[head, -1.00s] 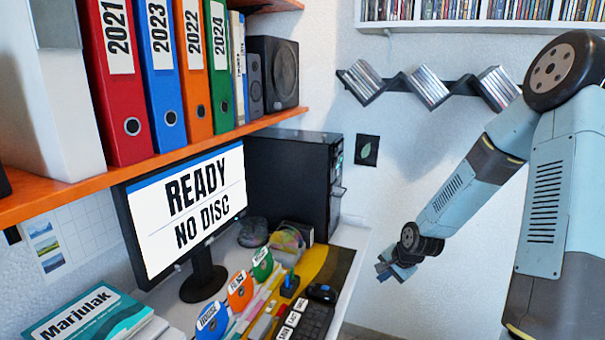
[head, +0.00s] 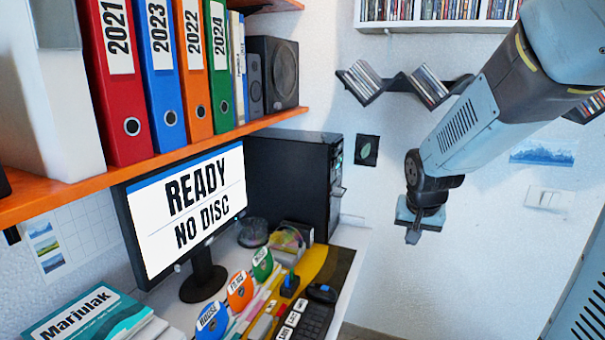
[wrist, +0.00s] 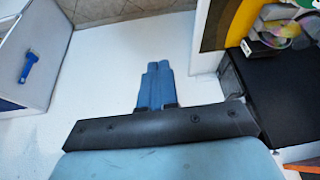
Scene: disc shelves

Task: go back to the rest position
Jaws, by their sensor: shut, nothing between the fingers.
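My gripper (head: 413,236) hangs at the end of my arm to the right of the desk in the head view, pointing down and clear of everything. In the wrist view its two blue fingers (wrist: 154,86) are together with nothing between them. Below them is a pale, bare surface.
A zigzag wall rack (head: 395,88) holds disc cases. An orange shelf (head: 130,165) carries binders.

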